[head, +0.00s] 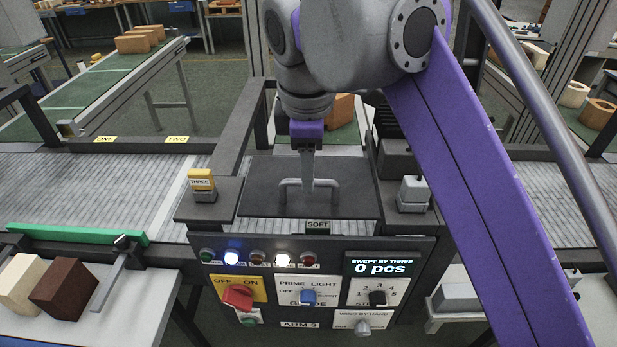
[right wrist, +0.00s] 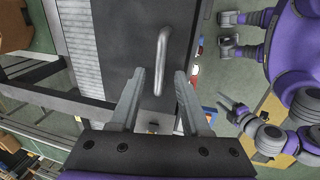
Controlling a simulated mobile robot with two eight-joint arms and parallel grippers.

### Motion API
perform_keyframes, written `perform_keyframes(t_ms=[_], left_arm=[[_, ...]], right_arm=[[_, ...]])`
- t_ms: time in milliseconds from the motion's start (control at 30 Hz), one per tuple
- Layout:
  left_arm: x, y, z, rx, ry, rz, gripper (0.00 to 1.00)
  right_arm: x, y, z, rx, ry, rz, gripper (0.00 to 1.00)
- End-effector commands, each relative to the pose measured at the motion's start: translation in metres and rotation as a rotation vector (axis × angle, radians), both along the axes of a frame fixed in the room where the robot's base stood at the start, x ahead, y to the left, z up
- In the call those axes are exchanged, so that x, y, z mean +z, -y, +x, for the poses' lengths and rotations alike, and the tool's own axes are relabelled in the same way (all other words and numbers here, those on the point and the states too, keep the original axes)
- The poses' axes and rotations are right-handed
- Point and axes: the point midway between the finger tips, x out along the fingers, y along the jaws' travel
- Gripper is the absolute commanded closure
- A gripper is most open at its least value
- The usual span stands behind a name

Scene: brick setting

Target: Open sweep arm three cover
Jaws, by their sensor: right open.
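The sweep arm three cover (head: 258,200) is a dark flat plate over the conveyor, lying shut behind the control panel. A grey bar handle (head: 291,183) stands on it. My right gripper (head: 308,188) points down at the handle from above. In the right wrist view the gripper (right wrist: 160,80) is open, and the handle (right wrist: 163,50) shows between its fingers. I cannot tell whether they touch it. My left gripper (right wrist: 232,106) shows small at the right of the right wrist view, with its fingers apart; it is outside the head view.
The ARM 3 panel (head: 300,324) in front carries lights, knobs and a display reading 0 pcs. A yellow-topped THREE block (head: 202,181) stands left of the cover, a grey switch block (head: 413,193) right. Roller conveyor (head: 90,190) runs across. Two blocks (head: 62,290) lie front left.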

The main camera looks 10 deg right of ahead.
Motion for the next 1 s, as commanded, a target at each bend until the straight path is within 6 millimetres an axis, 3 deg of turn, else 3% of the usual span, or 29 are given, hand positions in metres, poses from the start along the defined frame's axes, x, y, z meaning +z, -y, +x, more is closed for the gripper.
perform_keyframes(t_ms=[167, 467, 733, 1000], left_arm=[[-0.004, 0.000, -0.001, 0.000, -0.001, 0.000, 0.50], [-0.004, 0.000, 0.000, 0.000, -0.001, 0.000, 0.50], [-0.004, 0.000, -0.001, 0.000, -0.001, 0.000, 0.50], [-0.004, 0.000, -0.001, 0.000, -0.001, 0.000, 0.50]], right_arm=[[-0.015, 0.001, 0.002, 0.000, 0.000, 0.000, 0.53], [-0.016, 0.001, 0.003, 0.000, 0.001, 0.000, 0.53], [-0.016, 0.001, 0.003, 0.000, 0.001, 0.000, 1.00], [-0.016, 0.001, 0.003, 0.000, 0.000, 0.000, 1.00]])
